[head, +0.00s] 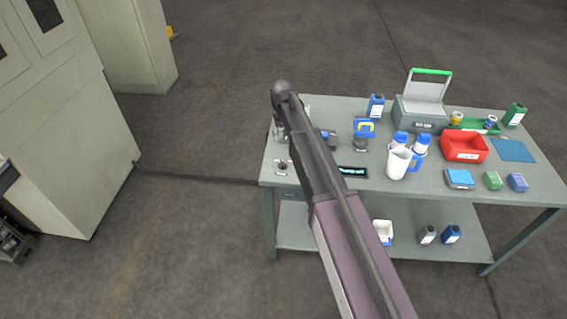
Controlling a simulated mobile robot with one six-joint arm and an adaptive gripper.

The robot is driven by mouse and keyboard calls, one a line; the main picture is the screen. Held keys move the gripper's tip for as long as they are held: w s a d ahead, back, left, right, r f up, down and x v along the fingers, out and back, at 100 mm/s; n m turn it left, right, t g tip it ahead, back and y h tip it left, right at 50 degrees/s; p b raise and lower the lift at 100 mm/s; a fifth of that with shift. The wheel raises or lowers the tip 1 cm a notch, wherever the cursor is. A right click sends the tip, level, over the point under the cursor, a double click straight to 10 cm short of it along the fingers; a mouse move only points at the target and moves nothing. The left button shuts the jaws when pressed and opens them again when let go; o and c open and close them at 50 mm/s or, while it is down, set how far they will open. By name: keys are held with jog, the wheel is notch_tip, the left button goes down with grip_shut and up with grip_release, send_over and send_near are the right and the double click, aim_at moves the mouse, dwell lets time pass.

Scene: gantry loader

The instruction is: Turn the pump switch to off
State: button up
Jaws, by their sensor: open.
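A small dark knob on a light plate (283,166) sits at the left front end of the grey workbench (330,108). It may be the pump switch, but its label and setting are too small to read. My arm reaches up across the picture and bends down over the bench's left end. My gripper (280,134) is partly hidden by my arm. It appears just behind the knob in the picture and is open; I see nothing in it. I cannot tell whether it touches anything.
A dark display strip (352,172), white jug (398,163), blue-capped bottles (421,146), red bin (465,147), grey case (420,112) and blue scale (459,179) stand on the bench. A pale cabinet (60,130) stands left. The floor between is clear.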

aim_at(283, 162)
jog(key=shift+f+b, duration=6.4)
jog(key=shift+f, duration=0.2)
grip_shut()
